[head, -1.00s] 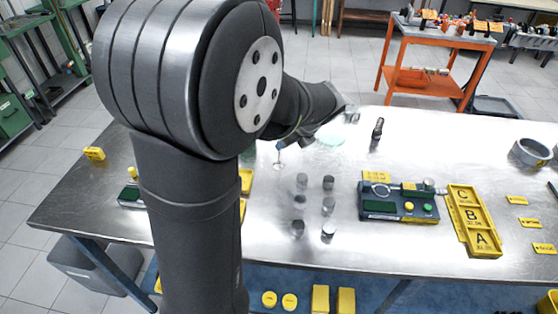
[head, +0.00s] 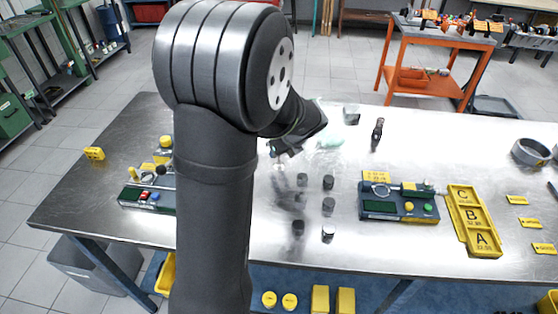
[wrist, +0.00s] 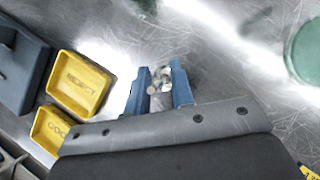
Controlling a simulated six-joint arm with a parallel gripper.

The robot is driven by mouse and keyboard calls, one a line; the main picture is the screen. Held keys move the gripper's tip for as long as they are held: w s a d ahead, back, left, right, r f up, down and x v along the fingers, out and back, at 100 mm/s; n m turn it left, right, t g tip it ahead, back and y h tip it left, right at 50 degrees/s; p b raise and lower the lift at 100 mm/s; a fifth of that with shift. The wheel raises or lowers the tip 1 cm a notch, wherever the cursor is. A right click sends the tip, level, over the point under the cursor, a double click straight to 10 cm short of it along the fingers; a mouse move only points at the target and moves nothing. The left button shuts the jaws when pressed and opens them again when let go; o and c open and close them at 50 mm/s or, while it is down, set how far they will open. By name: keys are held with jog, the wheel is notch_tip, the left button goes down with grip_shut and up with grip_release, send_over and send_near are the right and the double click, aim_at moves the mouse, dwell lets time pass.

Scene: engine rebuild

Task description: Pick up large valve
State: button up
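My gripper (wrist: 158,84) points down over the metal table (head: 300,255). Its two blue fingers stand apart in the wrist view. A shiny metal part with a small round end (wrist: 152,90) shows in the gap, nearer the left finger. It looks like a valve seen from its stem end. In the head view a small pale valve-like shape (head: 277,166) shows just under the blue fingertips, partly hidden by my arm. I cannot tell its size from other valves. No firm contact by both fingers is visible.
A blue gauge station (head: 398,213) and yellow A-B-C tray (head: 472,222) lie farther right. Yellow REJECT (wrist: 80,83) and GOOD bins (wrist: 50,132) are left in the wrist view. A green round thing (wrist: 305,50) lies right.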

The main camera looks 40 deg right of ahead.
grip_shut()
jog(key=shift+r, duration=0.15)
